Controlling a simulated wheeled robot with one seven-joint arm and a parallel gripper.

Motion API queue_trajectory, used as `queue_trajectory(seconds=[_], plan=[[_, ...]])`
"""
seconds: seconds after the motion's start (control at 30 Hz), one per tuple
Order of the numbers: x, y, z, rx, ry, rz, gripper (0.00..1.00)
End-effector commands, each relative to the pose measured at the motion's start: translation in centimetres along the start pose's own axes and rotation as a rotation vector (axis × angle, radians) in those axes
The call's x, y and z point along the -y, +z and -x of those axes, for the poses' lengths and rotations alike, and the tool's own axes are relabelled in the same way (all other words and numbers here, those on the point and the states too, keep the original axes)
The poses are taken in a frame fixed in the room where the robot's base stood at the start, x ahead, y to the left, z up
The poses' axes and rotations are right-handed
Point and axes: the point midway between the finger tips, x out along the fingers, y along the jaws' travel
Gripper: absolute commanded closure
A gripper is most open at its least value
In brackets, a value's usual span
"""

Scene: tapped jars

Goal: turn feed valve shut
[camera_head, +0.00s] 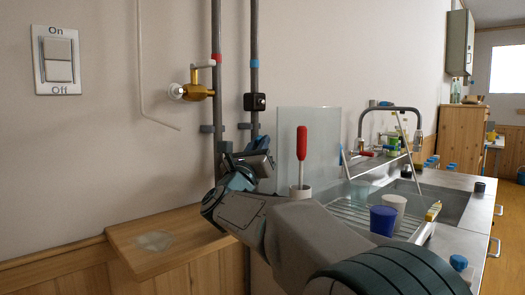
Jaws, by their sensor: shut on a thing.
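Two grey vertical pipes run up the wall. The left pipe (217,110) has a red band, and a brass valve (197,92) with a pale lever and a round white end sits on it. The right pipe (254,40) has a blue band, with a black box-shaped fitting (255,101) below it. My gripper (248,158) is in front of the lower pipes, below the black fitting and apart from the brass valve. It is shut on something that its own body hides. Which of these fittings is the feed valve, I cannot tell.
A wooden ledge (125,232) with a clear round dish lies at the left. A clear panel (325,130) and a red-handled tool in a white cup stand right of my gripper. Further right are a dish rack (365,190) with cups, and a sink (445,200).

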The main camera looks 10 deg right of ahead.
Motion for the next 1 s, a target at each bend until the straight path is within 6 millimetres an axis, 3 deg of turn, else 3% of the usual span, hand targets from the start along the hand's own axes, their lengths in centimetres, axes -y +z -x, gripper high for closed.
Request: queue_trajectory(seconds=[0.33, 0.37, 0.4, 0.43, 0.77, 1.0], plan=[[0.1, -0.1, 0.0, -0.001, -0.001, 0.001, 1.0], [0.1, -0.1, 0.0, -0.001, -0.001, 0.001, 0.79], [0.1, -0.1, 0.0, -0.001, -0.001, 0.001, 0.68], [0.1, -0.1, 0.0, -0.001, -0.001, 0.001, 0.64], [0.0, 0.0, 0.3, 0.0, 0.0, 0.0, 0.64], [0.1, 0.4, 3.9, 0.002, 0.001, -0.002, 0.64]])
